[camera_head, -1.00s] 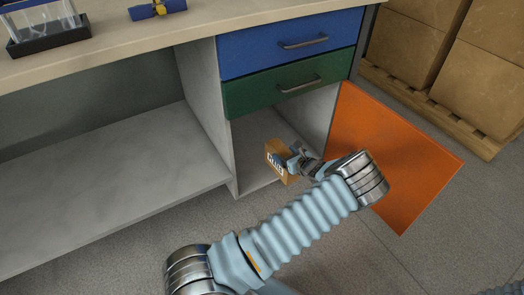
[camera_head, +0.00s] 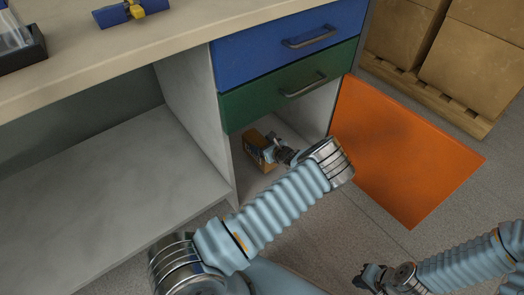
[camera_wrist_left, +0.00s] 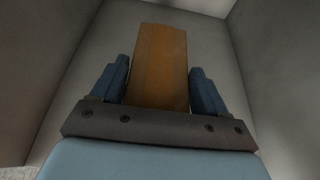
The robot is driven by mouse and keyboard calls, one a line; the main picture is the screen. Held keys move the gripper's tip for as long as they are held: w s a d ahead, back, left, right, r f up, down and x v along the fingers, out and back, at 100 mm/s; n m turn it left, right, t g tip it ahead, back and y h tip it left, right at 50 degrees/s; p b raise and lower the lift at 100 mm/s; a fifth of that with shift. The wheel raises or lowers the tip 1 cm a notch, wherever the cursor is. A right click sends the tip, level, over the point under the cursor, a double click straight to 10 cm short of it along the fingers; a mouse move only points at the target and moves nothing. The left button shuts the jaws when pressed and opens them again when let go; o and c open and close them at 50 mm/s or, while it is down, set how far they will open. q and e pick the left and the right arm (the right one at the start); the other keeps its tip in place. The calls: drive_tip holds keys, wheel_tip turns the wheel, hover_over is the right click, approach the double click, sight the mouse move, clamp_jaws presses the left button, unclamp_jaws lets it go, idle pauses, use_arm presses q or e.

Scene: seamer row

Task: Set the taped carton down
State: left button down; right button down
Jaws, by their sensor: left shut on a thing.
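The brown carton (camera_head: 256,146) is inside the open compartment below the drawers, close to its floor. Whether its base touches the floor cannot be made out. My left gripper (camera_head: 277,151) reaches in from the front and is shut on the carton. In the left wrist view the orange-brown carton (camera_wrist_left: 160,60) stands between the two blue fingers of the left gripper (camera_wrist_left: 160,84), with grey compartment walls around it. My right gripper (camera_head: 368,279) is at the lower right, well away from the carton; its jaws are too small to read.
The orange door (camera_head: 400,155) hangs open to the right of the compartment. A green drawer (camera_head: 285,85) and a blue drawer (camera_head: 275,45) are shut above it. A grey side panel (camera_head: 190,115) bounds the left. Boxes on a pallet (camera_head: 425,95) stand at the back right.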

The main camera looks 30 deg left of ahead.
use_arm(q)
drive_tip(key=shift+f, duration=1.65)
drive_tip(key=shift+b, duration=0.3)
unclamp_jaws()
drive_tip(key=shift+f, duration=0.1)
drive_tip(key=p+v, duration=0.1)
drive_tip(key=v, duration=1.1)
drive_tip(key=shift+r, duration=0.2)
